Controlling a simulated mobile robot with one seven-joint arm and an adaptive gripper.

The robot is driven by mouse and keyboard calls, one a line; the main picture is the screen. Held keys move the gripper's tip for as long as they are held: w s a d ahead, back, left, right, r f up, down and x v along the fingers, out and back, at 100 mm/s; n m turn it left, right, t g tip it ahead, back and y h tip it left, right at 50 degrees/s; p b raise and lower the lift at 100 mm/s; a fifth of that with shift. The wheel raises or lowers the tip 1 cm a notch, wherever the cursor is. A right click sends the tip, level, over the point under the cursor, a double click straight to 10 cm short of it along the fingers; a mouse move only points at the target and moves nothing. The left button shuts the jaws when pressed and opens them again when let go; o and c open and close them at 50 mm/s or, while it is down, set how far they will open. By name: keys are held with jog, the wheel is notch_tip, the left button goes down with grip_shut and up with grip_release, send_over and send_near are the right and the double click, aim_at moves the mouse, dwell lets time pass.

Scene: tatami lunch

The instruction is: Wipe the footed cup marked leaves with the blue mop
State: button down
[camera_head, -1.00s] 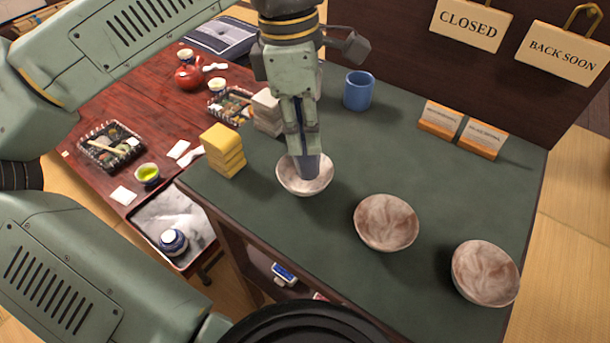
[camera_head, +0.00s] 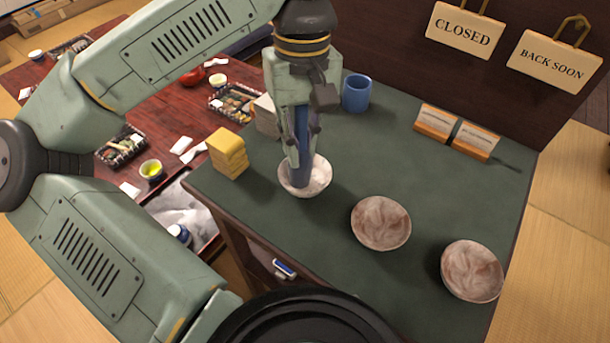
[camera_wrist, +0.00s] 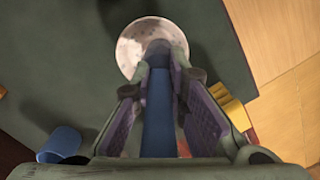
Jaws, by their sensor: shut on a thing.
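Three wide pale bowl-like cups with brownish marbling stand on the dark green counter (camera_head: 440,190): a left cup (camera_head: 318,176), a middle cup (camera_head: 381,224) and a right cup (camera_head: 472,271). I cannot make out leaf marks or feet on any of them. My gripper (camera_head: 301,160) is shut on the blue mop (camera_head: 299,178), held roughly upright over the left cup. The mop's lower end is inside that cup's outline; whether it touches is unclear. In the wrist view the blue mop (camera_wrist: 157,115) runs between the fingers toward the cup (camera_wrist: 133,38).
A blue mug (camera_head: 356,93) stands behind the left cup. Yellow sponge-like blocks (camera_head: 228,153) and a pale stack (camera_head: 265,114) stand to its left. Two small orange-based signs (camera_head: 434,122) (camera_head: 476,141) are at the back.

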jog(key=shift+f, duration=0.1)
jog(key=n+b, duration=0.1)
jog(key=n, duration=0.2)
jog(key=shift+d+f, duration=0.1)
jog(key=shift+d, duration=0.05)
jog(key=n+b, duration=0.1)
jog(key=n, duration=0.3)
jog(key=shift+d+h, duration=0.1)
jog(key=shift+h, duration=0.3)
jog(key=n, duration=0.1)
jog(key=n+b, duration=0.1)
jog(key=n, duration=0.3)
jog(key=shift+d, duration=0.25)
jog(key=shift+w+d+r+n+t+h+b, duration=0.1)
jog(key=shift+r+n+t+h+b, duration=0.15)
jog(key=shift+n, duration=0.75)
notch_tip(320, 180, up, 10)
jog(key=p, duration=0.7)
jog(key=shift+f, duration=0.15)
